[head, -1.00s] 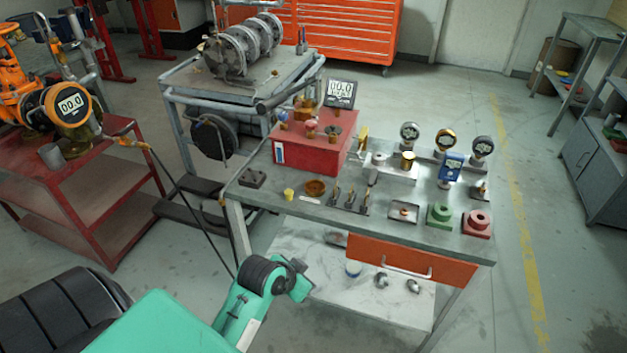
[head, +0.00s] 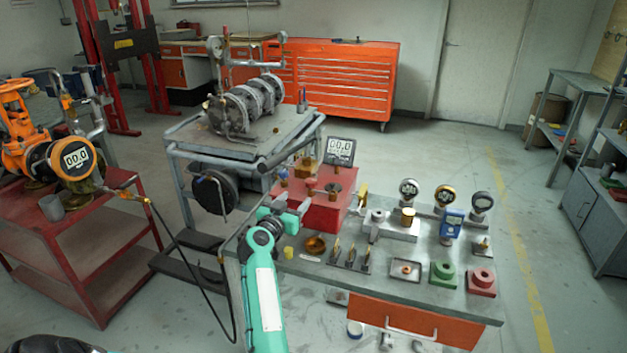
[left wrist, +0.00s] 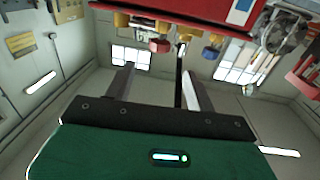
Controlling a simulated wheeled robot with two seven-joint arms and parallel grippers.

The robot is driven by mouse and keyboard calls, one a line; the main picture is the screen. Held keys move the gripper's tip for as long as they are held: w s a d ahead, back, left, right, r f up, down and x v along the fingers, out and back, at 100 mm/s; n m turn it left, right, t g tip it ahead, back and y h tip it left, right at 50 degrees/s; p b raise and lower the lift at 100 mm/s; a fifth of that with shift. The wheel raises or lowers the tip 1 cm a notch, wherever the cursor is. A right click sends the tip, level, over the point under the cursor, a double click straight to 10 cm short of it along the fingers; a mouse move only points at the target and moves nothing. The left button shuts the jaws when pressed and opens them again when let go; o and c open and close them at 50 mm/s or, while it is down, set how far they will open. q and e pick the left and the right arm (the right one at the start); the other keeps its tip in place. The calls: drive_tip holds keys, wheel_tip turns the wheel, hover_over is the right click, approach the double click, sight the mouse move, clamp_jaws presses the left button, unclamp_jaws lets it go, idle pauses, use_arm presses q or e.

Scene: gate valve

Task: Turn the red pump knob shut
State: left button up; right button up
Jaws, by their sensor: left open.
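The red pump box (head: 325,210) stands on the workbench with small knobs on its top. The red knob (head: 311,184) is the middle one, between a bluish knob (head: 283,176) and a dark one (head: 335,188). My left gripper (head: 294,204) is open and empty, close in front of the box and just short of the red knob. The left wrist view is upside down; the red knob (left wrist: 160,45) shows beyond and between the spread fingers (left wrist: 158,85), apart from them. The gripper and arm hide the box's front left. My right gripper is not in view.
A gauge display (head: 340,151) stands behind the box. Several gauges, small fittings and a green block (head: 442,273) fill the workbench's right side. A grey cart with a pump (head: 240,100) stands behind. A dark hose hangs left of my arm.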

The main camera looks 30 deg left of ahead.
sight(314, 179)
use_arm(q)
drive_tip(key=w, duration=0.4)
drive_tip(key=w+a, duration=0.1)
drive_tip(key=w, duration=0.4)
drive_tip(key=w+a+p, duration=0.1)
drive_tip(key=w, duration=0.3)
drive_tip(key=shift+w, duration=0.2)
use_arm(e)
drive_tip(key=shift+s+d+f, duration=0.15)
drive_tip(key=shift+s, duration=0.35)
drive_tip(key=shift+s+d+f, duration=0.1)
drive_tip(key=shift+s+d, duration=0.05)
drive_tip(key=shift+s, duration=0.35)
use_arm(q)
drive_tip(key=c, duration=1)
